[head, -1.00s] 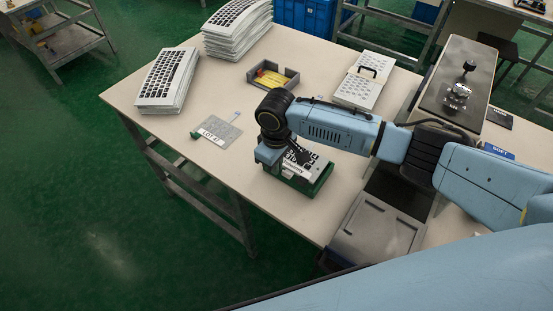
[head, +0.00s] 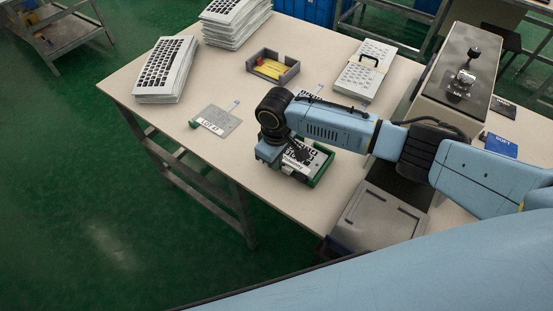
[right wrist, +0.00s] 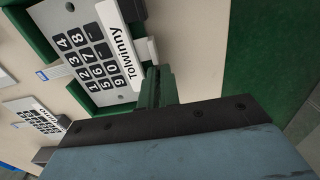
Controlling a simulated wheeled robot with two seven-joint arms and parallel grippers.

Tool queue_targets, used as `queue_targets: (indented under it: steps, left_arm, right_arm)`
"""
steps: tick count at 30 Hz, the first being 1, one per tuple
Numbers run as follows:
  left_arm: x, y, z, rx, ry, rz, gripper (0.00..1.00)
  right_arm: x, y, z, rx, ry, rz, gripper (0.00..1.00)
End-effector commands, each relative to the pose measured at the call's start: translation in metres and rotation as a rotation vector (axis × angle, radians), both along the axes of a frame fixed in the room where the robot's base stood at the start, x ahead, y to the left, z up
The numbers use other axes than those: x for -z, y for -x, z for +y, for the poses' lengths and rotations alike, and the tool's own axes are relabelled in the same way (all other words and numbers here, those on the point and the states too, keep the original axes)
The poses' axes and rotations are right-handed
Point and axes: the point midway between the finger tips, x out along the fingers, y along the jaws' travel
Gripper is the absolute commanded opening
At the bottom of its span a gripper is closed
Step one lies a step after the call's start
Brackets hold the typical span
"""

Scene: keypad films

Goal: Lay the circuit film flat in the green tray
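The green tray (head: 320,178) sits on the table under my right gripper. In the right wrist view its green wall (right wrist: 93,98) frames a light grey sheet (right wrist: 70,30) with black number keys and a white "Tolwinny" label. A small blue tab (right wrist: 42,74) shows past the sheet's far side. I cannot tell whether this sheet is the circuit film. Another grey film (head: 217,121) with a blue tail and a lot label lies left of the tray. My right gripper (head: 268,155) is low at the tray's left side; its fingertips are partly hidden. My left gripper is out of view.
Keypad sheets are stacked at the left (head: 165,70) and back (head: 235,22). A grey bin (head: 273,67) with yellow pieces stands behind. A white perforated plate with a handle (head: 362,72) lies back right. A grey box (head: 380,222) stands in front of the tray.

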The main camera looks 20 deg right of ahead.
Motion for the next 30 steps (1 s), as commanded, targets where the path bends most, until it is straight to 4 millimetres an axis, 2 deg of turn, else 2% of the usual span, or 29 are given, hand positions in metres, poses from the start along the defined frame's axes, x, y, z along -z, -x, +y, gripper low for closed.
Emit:
queue_targets:
  steps: [20,27,30]
  left_arm:
    - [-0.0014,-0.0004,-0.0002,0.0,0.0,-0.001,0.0]
    - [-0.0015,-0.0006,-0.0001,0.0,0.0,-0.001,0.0]
    - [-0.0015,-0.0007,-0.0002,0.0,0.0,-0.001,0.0]
  right_arm:
    - [0.0075,0.0,0.0003,0.0,-0.001,-0.001,0.0]
    - [0.0075,0.0001,0.0001,0.0,0.0,0.0,0.29]
    - [0.0075,0.0,0.0,0.0,0.0,0.0,0.29]
